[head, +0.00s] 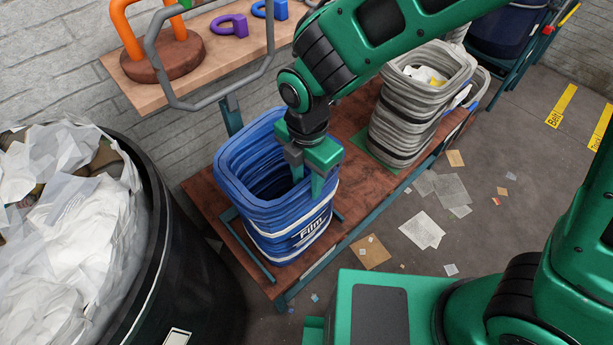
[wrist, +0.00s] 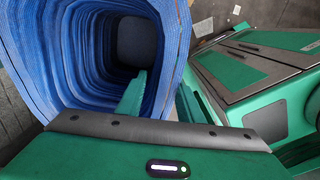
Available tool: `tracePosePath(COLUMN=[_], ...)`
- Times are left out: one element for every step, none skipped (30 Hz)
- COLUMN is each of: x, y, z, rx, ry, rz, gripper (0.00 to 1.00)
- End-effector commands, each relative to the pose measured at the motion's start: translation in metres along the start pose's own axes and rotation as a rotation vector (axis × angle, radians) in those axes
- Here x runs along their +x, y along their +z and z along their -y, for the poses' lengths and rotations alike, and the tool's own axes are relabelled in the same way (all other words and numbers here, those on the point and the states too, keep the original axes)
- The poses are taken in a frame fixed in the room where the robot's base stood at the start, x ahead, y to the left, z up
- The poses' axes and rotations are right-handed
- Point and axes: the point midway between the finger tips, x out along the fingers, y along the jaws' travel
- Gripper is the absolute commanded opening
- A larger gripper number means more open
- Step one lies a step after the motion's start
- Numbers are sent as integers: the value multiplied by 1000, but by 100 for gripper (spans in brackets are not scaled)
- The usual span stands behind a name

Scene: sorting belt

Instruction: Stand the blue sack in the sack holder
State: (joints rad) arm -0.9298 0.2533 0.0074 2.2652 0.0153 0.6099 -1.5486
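The blue sack (head: 318,240), with rolled walls, an open mouth and a "Film" label, is upright over a brown board in the head view. Its inside and rim (wrist: 170,50) fill the upper left of the wrist view. My gripper (head: 308,183) straddles the near right rim, one finger inside and one outside, with the sack wall between them. The fingers appear closed on it. Teal rails (head: 252,252) flank the sack's base, and a grey hoop (head: 215,104) on a teal post rises behind it. They look like the sack holder. Whether the sack's bottom touches the board is unclear.
A black bin (head: 190,250) full of white plastic stands at left. A grey sack (head: 395,115) stands farther along the board. A wooden shelf (head: 225,55) holds orange, purple and blue shackle-like pieces. Paper scraps (head: 423,230) lie on the floor at right.

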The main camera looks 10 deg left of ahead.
Motion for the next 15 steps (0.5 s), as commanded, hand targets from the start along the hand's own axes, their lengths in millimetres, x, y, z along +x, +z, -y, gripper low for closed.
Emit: tracePosePath(x=[0, 0, 0, 0, 0, 0, 0, -1, -2, -3, -5, -9, -13, -17, -23], y=[0, 0, 0, 0, 0, 0, 0, 0, 0, 0, 0, 0, 0, 0, 0], z=[0, 0, 0, 0, 0, 0, 0, 0, 0, 0, -1, -1, -1, -1, -1], rx=[0, 0, 0, 0, 0, 0, 0, 0, 0, 0, 0, 0, 0, -1, -1], ry=[0, 0, 0, 0, 0, 0, 0, 1, 1, 2, 3, 4, 4, 4, 5], rz=[0, 0, 0, 0, 0, 0, 0, 0, 0, 0, 0, 0, 0, 0, 0], gripper=[33, 33, 33, 33, 33, 33, 33, 33, 33, 33, 33, 33, 33, 33, 33])
